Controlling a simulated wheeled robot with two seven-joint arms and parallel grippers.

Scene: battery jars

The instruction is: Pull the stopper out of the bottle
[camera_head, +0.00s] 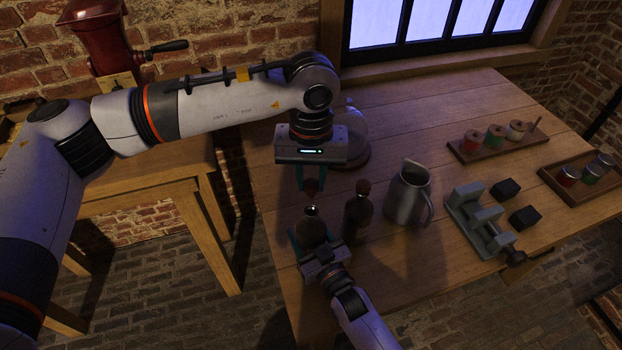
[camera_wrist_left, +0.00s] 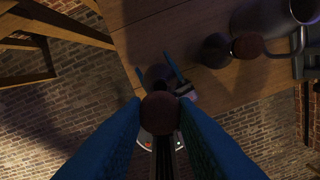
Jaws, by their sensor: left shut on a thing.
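The bottle (camera_head: 311,229) is dark and stands upright near the table's front left edge. My left gripper (camera_head: 313,184) points down above it, shut on the dark reddish stopper (camera_head: 312,188). The stopper shows large between the blue fingers in the left wrist view (camera_wrist_left: 160,112). In the head view it appears just above the bottle's mouth; the exact gap is hard to tell. My right gripper (camera_head: 314,243) comes from the front, its fingers on both sides of the bottle's body, and appears shut on it. The bottle also shows in the left wrist view (camera_wrist_left: 157,76).
A second dark stoppered bottle (camera_head: 357,219) stands close on the right, then a metal pitcher (camera_head: 407,195). A glass dome (camera_head: 352,135) is behind my left gripper.

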